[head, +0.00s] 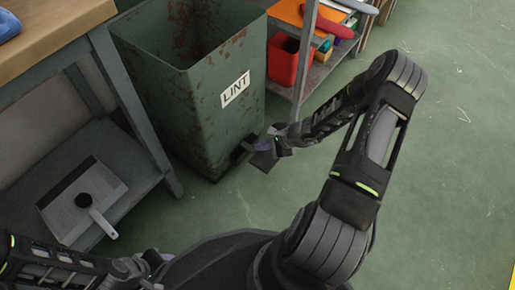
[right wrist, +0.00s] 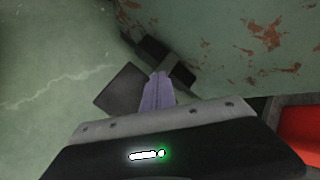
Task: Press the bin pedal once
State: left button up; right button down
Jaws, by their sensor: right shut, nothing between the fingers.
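The bin (head: 205,110) is a tall green, rust-spotted box with a LINT label (head: 235,88); its top is open in the head view. Its pedal is a dark flat plate (head: 263,162) low at the front right corner; it also shows in the right wrist view (right wrist: 119,91). My right gripper (head: 264,144) is shut and empty, its purple fingers (right wrist: 158,92) overlapping the pedal's edge in the wrist view. I cannot tell whether they touch it. My left gripper (head: 160,262) is low in the head view, mostly hidden; its jaws cannot be made out.
A wooden-topped bench (head: 55,35) with a lower shelf holding a dustpan-like tray (head: 80,200) stands at left. A shelf unit (head: 318,70) with a red container (head: 286,60) stands right of the bin. The green floor at right is clear.

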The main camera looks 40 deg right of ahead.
jog(key=shift+w+r, duration=0.15)
jog(key=shift+r, duration=0.15)
jog(key=shift+w+a+r, duration=0.1)
jog(key=shift+r, duration=0.05)
jog(key=shift+w+r+p, duration=0.2)
jog(key=shift+r+p, duration=1.55)
jog(key=shift+r, duration=0.7)
